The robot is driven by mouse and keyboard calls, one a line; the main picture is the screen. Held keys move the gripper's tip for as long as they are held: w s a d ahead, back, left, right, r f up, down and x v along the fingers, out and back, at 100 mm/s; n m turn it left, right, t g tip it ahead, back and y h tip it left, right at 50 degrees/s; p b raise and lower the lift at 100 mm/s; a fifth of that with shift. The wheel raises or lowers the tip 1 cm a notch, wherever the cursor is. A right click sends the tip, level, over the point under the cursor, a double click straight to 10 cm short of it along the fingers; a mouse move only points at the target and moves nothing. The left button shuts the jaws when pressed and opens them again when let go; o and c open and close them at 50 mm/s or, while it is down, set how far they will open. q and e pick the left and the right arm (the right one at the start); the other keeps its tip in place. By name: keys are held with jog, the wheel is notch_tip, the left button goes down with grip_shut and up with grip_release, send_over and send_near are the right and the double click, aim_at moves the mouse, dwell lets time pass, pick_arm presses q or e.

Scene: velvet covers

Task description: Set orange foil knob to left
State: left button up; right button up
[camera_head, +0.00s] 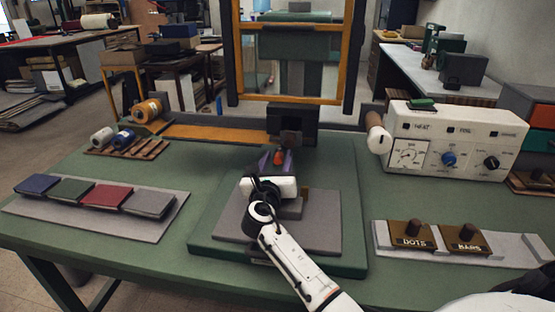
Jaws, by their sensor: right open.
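My right gripper (276,163) reaches in from the bottom over the grey pad at the table's middle. It is open, its fingers pointing away toward a dark block (292,124). A small orange-red piece (279,157) shows between or just beyond its fingertips; I cannot tell if they touch it. The white control box (447,141) at the right has labels that seem to read HEAT and FOIL, a white dial (408,154), a blue knob (449,158) and a black knob (491,163). No clearly orange knob shows on it. My left gripper is not in view.
An orange roll (147,110) and two other rolls lie at the back left. Several coloured covers (79,193) lie on a grey board at left. Two brown blocks (412,234) with handles stand front right. The green table (206,180) is bare between the board and pad.

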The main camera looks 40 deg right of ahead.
jog(key=v, duration=1)
jog(key=shift+a, duration=0.1)
